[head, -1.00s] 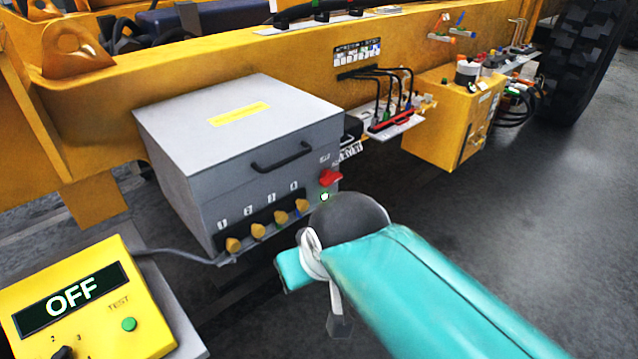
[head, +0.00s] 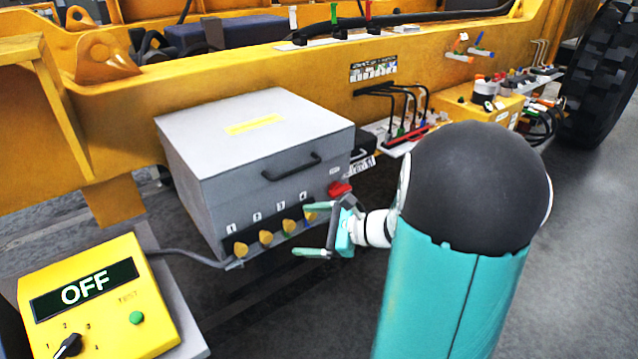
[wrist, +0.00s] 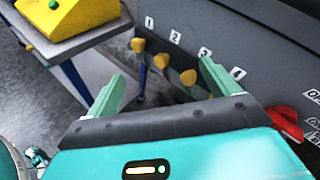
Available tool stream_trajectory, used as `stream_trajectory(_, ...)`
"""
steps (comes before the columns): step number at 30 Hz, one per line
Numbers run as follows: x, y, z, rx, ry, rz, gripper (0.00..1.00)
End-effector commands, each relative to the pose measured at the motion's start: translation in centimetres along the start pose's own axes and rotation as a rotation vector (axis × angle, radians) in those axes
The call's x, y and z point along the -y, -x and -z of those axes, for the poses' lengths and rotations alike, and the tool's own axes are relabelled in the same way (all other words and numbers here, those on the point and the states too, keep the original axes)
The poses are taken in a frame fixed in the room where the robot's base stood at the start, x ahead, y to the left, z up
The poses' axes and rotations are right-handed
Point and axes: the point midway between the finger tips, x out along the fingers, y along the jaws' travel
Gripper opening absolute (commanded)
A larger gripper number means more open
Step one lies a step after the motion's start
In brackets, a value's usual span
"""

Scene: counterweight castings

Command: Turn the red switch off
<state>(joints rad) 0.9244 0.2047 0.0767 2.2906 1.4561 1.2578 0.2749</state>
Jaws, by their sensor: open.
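The red switch (head: 340,188) is on the front of the grey box (head: 262,150), at its right end. In the wrist view the red switch (wrist: 284,120) is at the right, beside white labels that are cut off by the frame edge. My gripper (head: 304,230) is open and empty in front of the box, below and left of the red switch. Its fingers point left, toward the yellow knobs. In the wrist view my gripper (wrist: 162,74) has its fingers well apart, with the switch outside them to the right. The switch's exact setting cannot be read.
Several yellow knobs (head: 265,238) numbered from 1 line the box's lower front. A black handle (head: 291,167) juts out above them. A yellow test unit (head: 100,300) reading OFF stands at lower left, with a cable toward the box. Open floor lies at the right.

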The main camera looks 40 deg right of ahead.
Motion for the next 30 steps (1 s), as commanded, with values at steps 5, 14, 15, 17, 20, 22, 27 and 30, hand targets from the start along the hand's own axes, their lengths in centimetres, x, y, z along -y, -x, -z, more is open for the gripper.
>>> stream_trajectory(5,6.3,6.6,8.1,0.099,-0.321,0.385,0.87)
stream_trajectory(14,9.4,11.9,13.4,0.171,-0.482,0.646,0.87)
stream_trajectory(15,9.6,11.7,13.4,0.172,-0.482,0.646,0.87)
stream_trajectory(17,10.0,11.0,13.3,0.172,-0.480,0.643,0.87)
stream_trajectory(20,10.9,9.6,13.3,0.173,-0.481,0.640,0.87)
stream_trajectory(22,11.8,8.4,13.3,0.172,-0.480,0.639,0.87)
stream_trajectory(27,13.8,5.6,13.2,0.172,-0.479,0.636,0.87)
stream_trajectory(30,15.0,4.1,13.2,0.172,-0.479,0.637,0.87)
